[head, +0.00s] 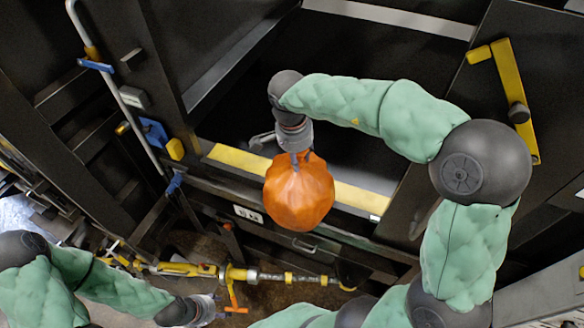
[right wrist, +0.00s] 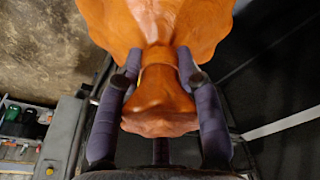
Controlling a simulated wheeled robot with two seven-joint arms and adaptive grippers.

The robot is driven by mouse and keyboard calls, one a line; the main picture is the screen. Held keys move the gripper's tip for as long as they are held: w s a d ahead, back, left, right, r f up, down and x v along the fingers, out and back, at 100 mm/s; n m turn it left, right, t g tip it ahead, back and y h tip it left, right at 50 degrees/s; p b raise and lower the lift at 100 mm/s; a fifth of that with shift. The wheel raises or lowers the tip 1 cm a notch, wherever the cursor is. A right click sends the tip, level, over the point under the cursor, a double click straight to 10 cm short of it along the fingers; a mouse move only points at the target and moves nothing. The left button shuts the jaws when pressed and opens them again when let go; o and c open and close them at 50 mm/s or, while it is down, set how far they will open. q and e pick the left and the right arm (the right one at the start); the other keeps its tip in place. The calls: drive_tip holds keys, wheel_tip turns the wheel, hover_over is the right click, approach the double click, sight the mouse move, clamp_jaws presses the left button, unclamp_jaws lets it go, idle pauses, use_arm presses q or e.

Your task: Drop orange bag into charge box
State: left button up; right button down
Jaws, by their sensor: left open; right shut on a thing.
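The orange bag (head: 298,195) is round and tied at its neck. My right gripper (head: 300,155) is shut on the neck, and the bag hangs from it. The right wrist view shows the two fingers on either side of the neck of the bag (right wrist: 160,85). The charge box (head: 362,197) is a dark open box with a yellow front edge. In the head view the bag overlaps the middle of that edge, which it partly hides; its height above the edge is hard to tell. My left gripper (head: 207,310) is open at the lower left.
A yellow bar with an orange handle (head: 233,298) lies low in front, close to my left gripper. A yellow latch arm (head: 515,100) is on the panel at right. A grey upright pipe (head: 120,95) stands at left. The box interior (head: 250,100) looks dark and clear.

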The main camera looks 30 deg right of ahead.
drive_tip(key=w+d, duration=2.1)
drive_tip(key=d, duration=0.4)
drive_tip(key=shift+r, duration=0.15)
drive_tip(key=shift+w, duration=0.15)
